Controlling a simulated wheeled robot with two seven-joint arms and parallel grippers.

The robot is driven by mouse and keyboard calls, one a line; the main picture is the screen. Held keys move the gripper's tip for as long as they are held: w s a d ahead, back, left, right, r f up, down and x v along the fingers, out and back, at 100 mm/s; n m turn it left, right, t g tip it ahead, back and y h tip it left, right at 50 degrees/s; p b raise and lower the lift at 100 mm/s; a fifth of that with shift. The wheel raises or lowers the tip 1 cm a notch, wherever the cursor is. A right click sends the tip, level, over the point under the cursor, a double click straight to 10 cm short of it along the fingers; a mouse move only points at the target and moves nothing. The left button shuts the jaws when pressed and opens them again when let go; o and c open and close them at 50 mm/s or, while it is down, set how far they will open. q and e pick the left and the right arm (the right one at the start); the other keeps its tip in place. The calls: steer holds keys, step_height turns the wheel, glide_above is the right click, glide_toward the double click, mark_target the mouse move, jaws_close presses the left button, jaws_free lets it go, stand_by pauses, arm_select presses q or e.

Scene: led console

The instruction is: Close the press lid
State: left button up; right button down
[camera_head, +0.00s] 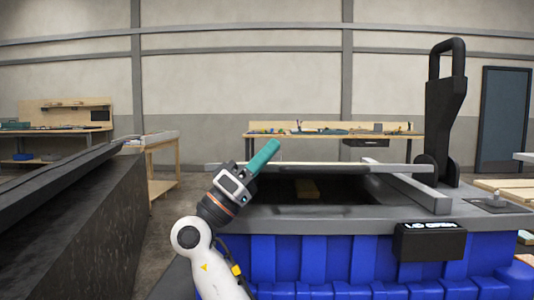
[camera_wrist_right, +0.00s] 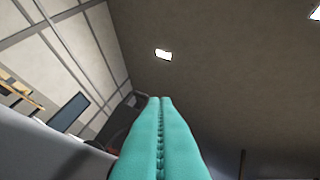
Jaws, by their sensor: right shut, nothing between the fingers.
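The press has a blue ribbed base (camera_head: 330,262) and a grey top frame (camera_head: 310,222) around a dark opening. Its lid (camera_head: 330,167) shows as a thin pale plate, nearly edge-on, above the opening and apart from the frame at the front. A yellowish block (camera_head: 307,189) shows inside the opening. My right gripper (camera_head: 265,156) has teal fingers, shut and empty, tilted up to the right at the lid's left part; I cannot tell whether it touches. The shut fingers (camera_wrist_right: 160,130) also fill the middle of the right wrist view. My left gripper is not in view.
A tall black lever with a loop handle (camera_head: 446,100) stands upright at the press's right. A small black display (camera_head: 430,241) with lit text hangs at the front. A dark bench-like block (camera_head: 80,220) is at the left. A workbench (camera_head: 335,134) stands behind.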

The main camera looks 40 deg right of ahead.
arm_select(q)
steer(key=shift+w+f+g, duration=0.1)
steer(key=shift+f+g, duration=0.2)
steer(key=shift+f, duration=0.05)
arm_select(e)
steer(key=v, duration=1.2)
